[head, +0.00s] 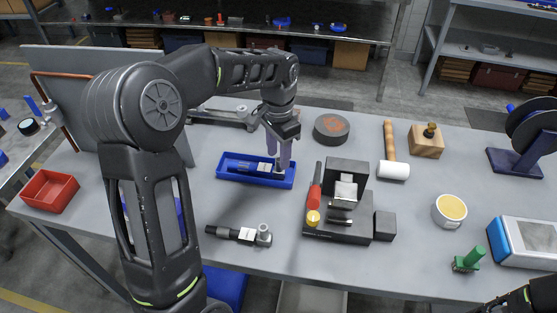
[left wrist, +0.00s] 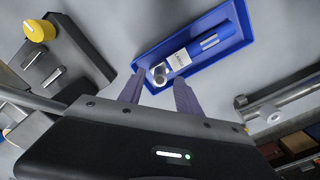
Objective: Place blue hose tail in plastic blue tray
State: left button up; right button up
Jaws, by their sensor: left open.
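The blue plastic tray (head: 228,174) lies on the grey table, near its middle; it also shows in the left wrist view (left wrist: 240,42). The blue hose tail (left wrist: 208,42), with a white label and a metal end, lies inside the tray; in the head view its labelled body (head: 252,167) shows there. My left gripper (head: 278,170) points down at the tray's right part, by the metal end. Its two fingers (left wrist: 158,88) are apart with nothing between them. My right gripper is out of view.
A similar black part (head: 238,234) with a white label lies in front of the tray. A black fixture (head: 340,228) with a red-handled tool stands just right of it. A dark round disc (head: 331,129), a mallet (head: 392,168) and a red bin (head: 50,190) are also on the table.

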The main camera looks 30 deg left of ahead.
pick_arm(q)
notch_tip(320, 180, up, 9)
jog(key=shift+f, duration=0.1)
dwell(1.0)
